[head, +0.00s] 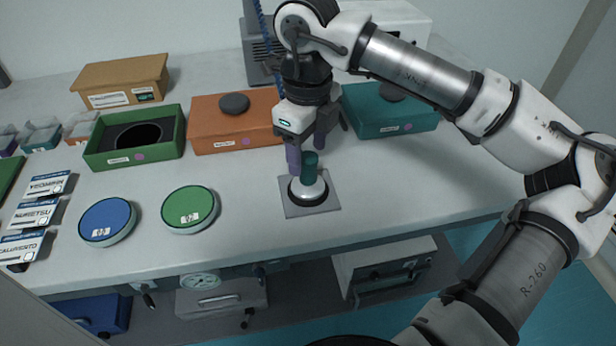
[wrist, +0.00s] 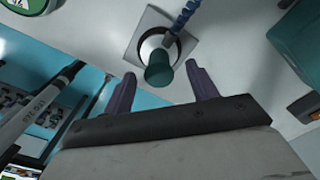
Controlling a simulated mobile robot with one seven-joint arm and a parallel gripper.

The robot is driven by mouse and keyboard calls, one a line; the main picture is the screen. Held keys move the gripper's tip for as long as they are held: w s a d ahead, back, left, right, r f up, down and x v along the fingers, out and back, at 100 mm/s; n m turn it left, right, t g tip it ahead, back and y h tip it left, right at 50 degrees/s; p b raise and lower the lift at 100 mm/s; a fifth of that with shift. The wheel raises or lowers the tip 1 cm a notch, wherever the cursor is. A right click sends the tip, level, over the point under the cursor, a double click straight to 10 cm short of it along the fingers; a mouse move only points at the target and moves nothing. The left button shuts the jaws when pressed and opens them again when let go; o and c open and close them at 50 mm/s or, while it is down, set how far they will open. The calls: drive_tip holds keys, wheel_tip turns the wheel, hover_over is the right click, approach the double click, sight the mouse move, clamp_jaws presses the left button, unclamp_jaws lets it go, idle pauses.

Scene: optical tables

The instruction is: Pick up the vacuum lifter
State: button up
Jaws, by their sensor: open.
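The vacuum lifter (head: 309,180) stands upright on a grey square plate (head: 294,209) near the front edge of the table. It has a teal handle on a pale domed base with a dark rim. In the wrist view the lifter (wrist: 158,72) shows with its teal handle end towards the camera and a blue coiled hose beside it. My gripper (head: 308,158) is above the lifter, pointing down, with its purple fingers apart. In the wrist view my gripper (wrist: 163,90) has one finger on each side of the handle's line. Whether the fingertips reach the handle is hard to tell.
Green (head: 172,150), orange (head: 225,137) and teal (head: 405,118) boxes stand behind. Blue (head: 107,220) and green (head: 190,207) round discs lie to the left. A cardboard box (head: 120,78) is at the back left. The table right of the plate is clear.

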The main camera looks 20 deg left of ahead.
sight(308, 175)
drive_tip(key=shift+s+f+p, duration=0.1)
drive_tip(key=shift+f+p, duration=0.2)
drive_tip(key=shift+f, duration=1.7)
drive_tip(key=c, duration=1.2)
